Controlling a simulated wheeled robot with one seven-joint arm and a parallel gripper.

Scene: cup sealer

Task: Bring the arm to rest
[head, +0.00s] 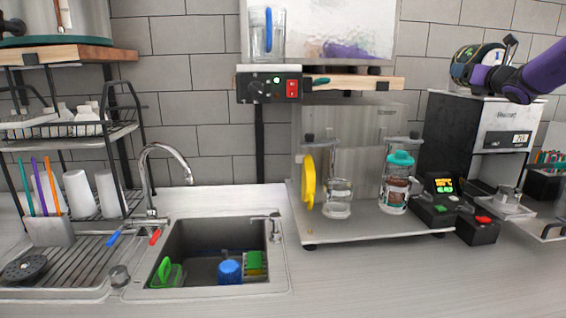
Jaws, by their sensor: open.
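My arm, purple and black, comes in from the right edge in the upper right of the head view. My gripper (481,76) is at its left end, above the top of the black and steel machine (502,130). It is small and dark here, and its fingers are hard to make out. It is open, and I see nothing held in it. A round dark and yellowish object (463,66) shows right beside it, on or above the machine's top. I cannot tell whether they touch.
A grey tray (360,228) on the counter holds a glass jar (338,198), a teal-lidded cup (397,182) and a yellow item (308,182). The sink (205,236) and dish rack (70,130) are left. The front counter is clear.

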